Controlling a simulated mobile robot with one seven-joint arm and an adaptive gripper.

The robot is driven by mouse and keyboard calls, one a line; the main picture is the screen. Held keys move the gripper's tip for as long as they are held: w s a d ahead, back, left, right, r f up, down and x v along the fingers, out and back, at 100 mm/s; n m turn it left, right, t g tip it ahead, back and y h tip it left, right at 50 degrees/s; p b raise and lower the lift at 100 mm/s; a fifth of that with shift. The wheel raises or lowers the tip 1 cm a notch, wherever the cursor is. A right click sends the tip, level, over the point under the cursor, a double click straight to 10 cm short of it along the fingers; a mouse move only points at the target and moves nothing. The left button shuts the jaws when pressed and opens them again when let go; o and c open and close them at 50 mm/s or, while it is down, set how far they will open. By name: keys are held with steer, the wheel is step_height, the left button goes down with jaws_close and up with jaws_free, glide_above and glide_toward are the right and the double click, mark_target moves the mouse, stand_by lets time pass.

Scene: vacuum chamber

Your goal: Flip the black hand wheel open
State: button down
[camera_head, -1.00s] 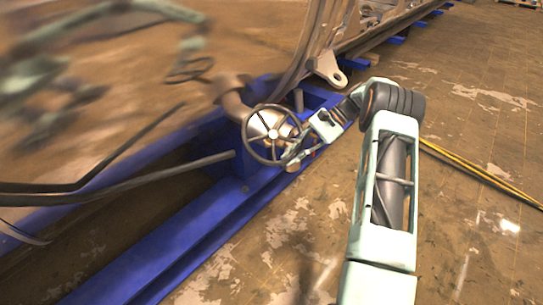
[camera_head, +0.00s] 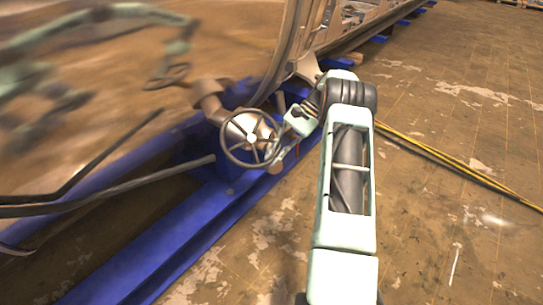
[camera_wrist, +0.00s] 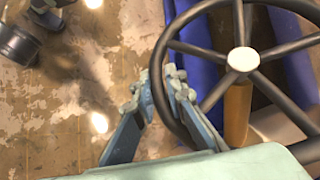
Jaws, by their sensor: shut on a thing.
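The hand wheel (camera_head: 251,138) is a dark spoked ring with a light hub, mounted on a metal valve body at the blue frame. In the wrist view the wheel (camera_wrist: 242,60) fills the upper right, with its hub and several spokes showing. My gripper (camera_head: 274,153) is at the wheel's right, lower rim in the head view. In the wrist view my gripper (camera_wrist: 167,82) has its two fingers on either side of the left rim, shut on it.
A blue beam (camera_head: 150,255) runs along the floor below the wheel. A brown bent pipe (camera_head: 212,102) stands behind it, and a grey rod (camera_head: 120,182) reaches in from the left. The shiny chamber wall (camera_head: 60,70) carries a reflection.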

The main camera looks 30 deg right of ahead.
steer(key=shift+d, duration=0.25)
steer(key=c, duration=2)
jaws_free()
steer(key=shift+o, duration=0.3)
steer(key=shift+a, duration=0.1)
steer(key=v, duration=0.7)
steer(key=shift+d+r, duration=0.2)
